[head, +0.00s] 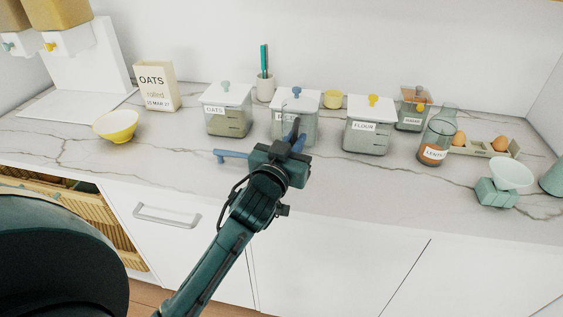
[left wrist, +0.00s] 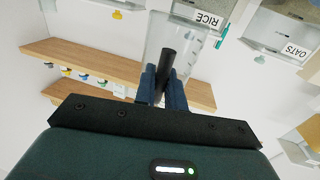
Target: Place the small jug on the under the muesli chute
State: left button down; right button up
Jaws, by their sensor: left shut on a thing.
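The small jug is clear, with a dark handle. In the head view the jug (head: 308,126) is in front of the rice canister. In the left wrist view the clear jug (left wrist: 163,38) shows measuring marks, with its dark handle (left wrist: 166,66) between the fingers. My left gripper (head: 297,140) is shut on this handle; its fingers also show in the left wrist view (left wrist: 163,88). I cannot tell whether the jug touches the counter. Two chutes with a teal knob (head: 8,46) and a yellow knob (head: 51,46) are at the upper left; no muesli label is readable. My right gripper is out of view.
A yellow bowl (head: 116,126) and an oats carton (head: 155,87) stand near the chutes' white stand (head: 95,60). Oats (head: 228,116), rice (head: 281,97) and flour (head: 367,132) canisters line the counter. A blue bar (head: 231,155) shows left of my gripper. The front-left counter is mostly clear.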

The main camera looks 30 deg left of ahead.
pick_arm(q)
jog(key=shift+w+a+r, duration=0.2)
jog(key=shift+w+a, duration=0.05)
jog(key=shift+w, duration=0.05)
jog(key=b, duration=0.2)
send_over(292, 190)
notch_tip(292, 190, down, 10)
jog(key=shift+r, duration=0.1)
jog(key=shift+f, duration=0.2)
jog(key=c, duration=1.5)
grip_release()
jog(key=shift+o, duration=0.2)
jog(key=shift+r, duration=0.1)
